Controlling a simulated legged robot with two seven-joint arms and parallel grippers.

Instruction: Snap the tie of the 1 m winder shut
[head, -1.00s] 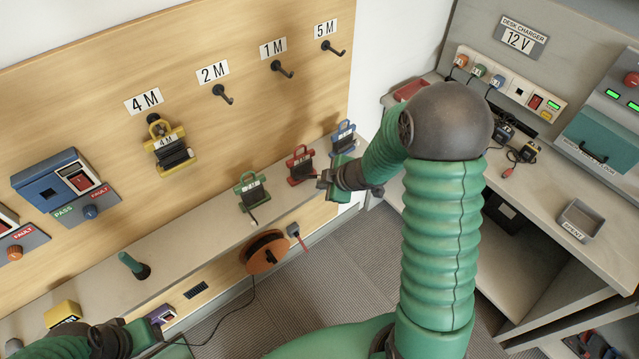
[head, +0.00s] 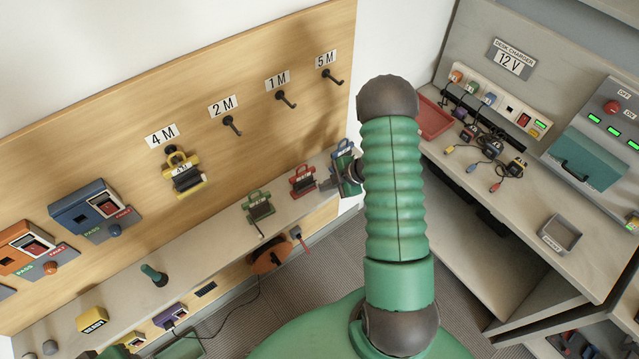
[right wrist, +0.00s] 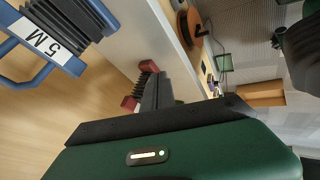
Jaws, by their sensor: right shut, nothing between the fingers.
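The red winder (head: 303,180) stands on the shelf below the pegboard, between a green winder (head: 259,207) and a blue winder (head: 344,160). The red one's label is too small to read, and I cannot make out its tie. My right gripper (head: 327,184) is shut and empty, just right of the red winder and in front of the blue one. In the right wrist view its fingers (right wrist: 153,95) overlap the red winder (right wrist: 130,103); contact cannot be told. The blue winder, marked 5 M (right wrist: 45,42), is close by at the upper left.
The 1 M hook (head: 287,98) is empty, as are the 2 M and 5 M hooks. A yellow winder (head: 187,180) hangs at 4 M. An orange reel (head: 268,262) is below the shelf edge. The charger desk (head: 480,190) stands at right.

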